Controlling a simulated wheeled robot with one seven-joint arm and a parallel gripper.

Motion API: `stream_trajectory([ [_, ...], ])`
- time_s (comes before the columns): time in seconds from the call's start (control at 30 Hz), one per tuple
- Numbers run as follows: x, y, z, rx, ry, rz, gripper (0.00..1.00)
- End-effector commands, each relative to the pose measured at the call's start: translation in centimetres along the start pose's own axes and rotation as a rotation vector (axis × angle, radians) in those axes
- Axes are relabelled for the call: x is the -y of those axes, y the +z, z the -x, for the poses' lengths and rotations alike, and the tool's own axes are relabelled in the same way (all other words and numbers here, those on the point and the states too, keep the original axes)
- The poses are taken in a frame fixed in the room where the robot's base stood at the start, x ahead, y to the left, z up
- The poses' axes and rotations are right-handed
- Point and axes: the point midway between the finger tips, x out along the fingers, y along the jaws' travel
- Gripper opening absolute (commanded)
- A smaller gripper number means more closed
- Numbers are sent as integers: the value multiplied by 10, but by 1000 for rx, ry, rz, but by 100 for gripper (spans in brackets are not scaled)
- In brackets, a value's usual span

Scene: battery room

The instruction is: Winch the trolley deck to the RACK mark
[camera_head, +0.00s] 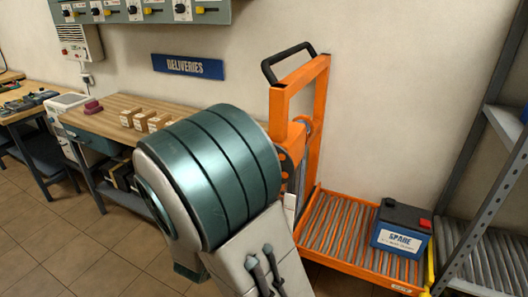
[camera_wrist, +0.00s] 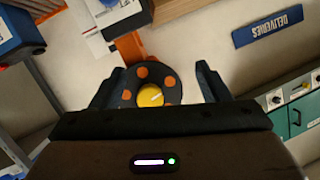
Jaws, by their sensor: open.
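The orange trolley (camera_head: 319,130) stands against the wall in the head view, with a black push handle on top. Its low roller deck (camera_head: 335,228) carries a dark battery (camera_head: 401,230) with a blue SPARE label and a red terminal cap. In the wrist view, a round black handwheel (camera_wrist: 128,98) with orange dots and a yellow hub sits between the fingers of my gripper (camera_wrist: 157,77). The fingers are open, one on each side; contact cannot be told. In the head view my arm hides the gripper and most of the winch area. I cannot make out a RACK mark.
A grey metal rack (camera_head: 474,180) with a roller shelf (camera_head: 482,262) stands right of the trolley deck. A wooden bench (camera_head: 118,104) with several small boxes is at left, below the DELIVERIES sign (camera_head: 188,67). Tiled floor is clear at lower left.

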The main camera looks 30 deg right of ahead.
Motion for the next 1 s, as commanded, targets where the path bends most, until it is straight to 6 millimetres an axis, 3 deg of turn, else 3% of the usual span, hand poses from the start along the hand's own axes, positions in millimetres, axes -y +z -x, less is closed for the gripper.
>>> stream_trajectory([
  [0.03,0,-20,7,-68,27,12,70],
  [0.2,-10,-53,22,-256,99,34,70],
  [0.43,-14,-67,21,-333,126,44,70],
  [1.0,-27,-102,-80,-330,125,44,70],
])
